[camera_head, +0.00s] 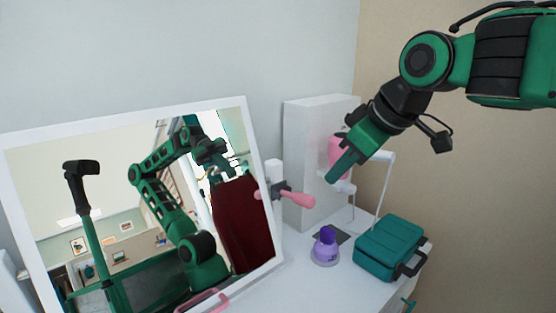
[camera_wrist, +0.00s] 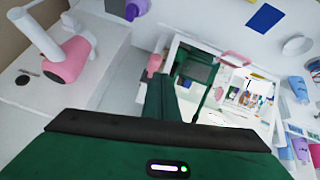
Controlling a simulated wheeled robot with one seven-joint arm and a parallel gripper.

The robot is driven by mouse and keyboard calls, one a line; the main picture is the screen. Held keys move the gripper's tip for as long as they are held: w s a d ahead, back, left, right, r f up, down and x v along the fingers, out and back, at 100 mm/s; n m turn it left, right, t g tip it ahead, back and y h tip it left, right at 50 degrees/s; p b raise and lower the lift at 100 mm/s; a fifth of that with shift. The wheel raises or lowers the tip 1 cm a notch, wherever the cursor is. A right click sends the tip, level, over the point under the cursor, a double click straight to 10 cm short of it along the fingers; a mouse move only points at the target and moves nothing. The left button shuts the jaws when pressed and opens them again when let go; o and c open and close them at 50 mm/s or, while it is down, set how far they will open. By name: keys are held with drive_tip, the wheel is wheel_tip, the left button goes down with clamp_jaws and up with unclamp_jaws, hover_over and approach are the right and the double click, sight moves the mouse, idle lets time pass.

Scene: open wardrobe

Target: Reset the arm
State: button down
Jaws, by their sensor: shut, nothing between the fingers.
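My green and black arm reaches in from the upper right in the head view. My gripper (camera_head: 334,178) points down and to the left, with its fingers together and nothing held. It appears in front of a pink object (camera_head: 335,150) by the white upright panel (camera_head: 305,130); I cannot tell the gap between them. In the wrist view the wide green and black gripper body fills the bottom of the picture.
A white-framed mirror (camera_head: 90,122) leans at the left and reflects my body. A purple bottle (camera_head: 326,243) and a teal case (camera_head: 388,248) stand on the white surface (camera_head: 335,290). A pink-handled item (camera_head: 293,197) sticks out near the mirror's right edge. The air left of my gripper looks free.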

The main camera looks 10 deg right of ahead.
drive_tip(key=s+d+f+m+g+h, duration=0.2)
drive_tip(key=s+d+f+m+g, duration=0.4)
drive_tip(key=s+d+f+m, duration=0.7)
drive_tip(key=s+d+f, duration=0.3)
drive_tip(key=s+f, duration=0.2)
drive_tip(key=f, duration=0.1)
drive_tip(key=shift+s+d+f+m+g, duration=0.15)
drive_tip(key=shift+f+m+g, duration=0.15)
drive_tip(key=shift+m, duration=0.1)
drive_tip(key=shift+w+f+h, duration=0.2)
drive_tip(key=shift+w+h, duration=0.1)
drive_tip(key=shift+w, duration=0.35)
